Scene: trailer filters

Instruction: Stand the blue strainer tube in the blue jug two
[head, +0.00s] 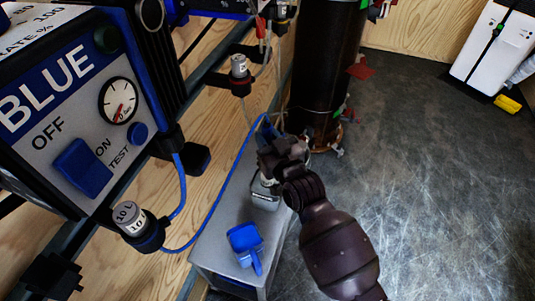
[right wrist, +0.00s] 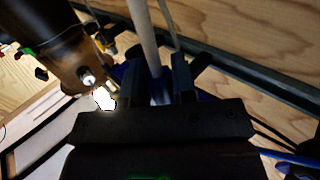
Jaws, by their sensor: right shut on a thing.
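My right gripper (head: 268,152) reaches in over the grey bench and is shut on a slim tube. In the right wrist view a pale tube (right wrist: 146,35) runs between the fingers (right wrist: 159,85), with some blue behind it. In the head view a blue line (head: 232,172) arcs from the control box side up to the gripper. A jug (head: 265,201) stands just below the gripper, its top largely hidden by it. A second jug with a blue top (head: 244,238) stands nearer on the bench. I cannot read which is jug two. My left gripper is not in view.
The grey bench (head: 215,245) stands along the wooden wall. A control box marked BLUE (head: 75,110) fills the left. A tall dark cylinder (head: 325,65) stands just behind the gripper. A white case (head: 495,45) is at far right.

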